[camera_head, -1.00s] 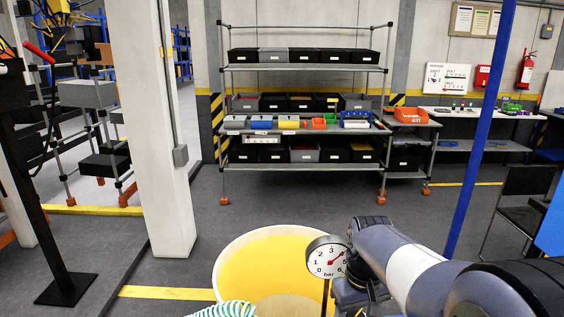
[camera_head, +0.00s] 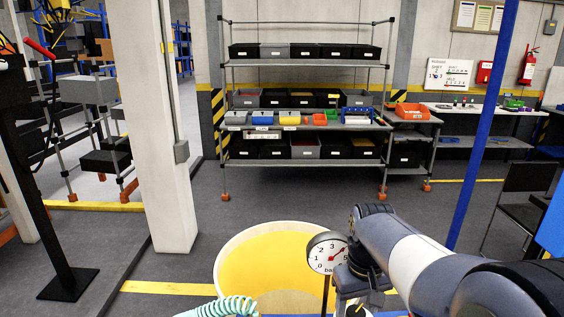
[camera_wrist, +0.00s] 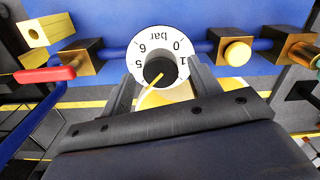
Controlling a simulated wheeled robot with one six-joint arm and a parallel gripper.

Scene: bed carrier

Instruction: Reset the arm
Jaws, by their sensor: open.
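My arm comes in from the lower right in the head view. My gripper (camera_head: 352,287) is at its end, close beside the round white pressure gauge (camera_head: 327,253), and its fingers are hard to make out there. In the wrist view my gripper (camera_wrist: 161,75) shows two separated dark fingers with nothing held between them. The gauge face (camera_wrist: 160,50) with its black knob shows beyond and between the fingers; whether they touch it cannot be told.
A blue panel with brass fittings (camera_wrist: 233,50) and a red lever (camera_wrist: 45,74) lies close around the gripper. A yellow round container (camera_head: 262,262) and a teal coiled hose (camera_head: 228,306) are below. A pillar (camera_head: 160,130) and shelf rack (camera_head: 305,66) stand farther off.

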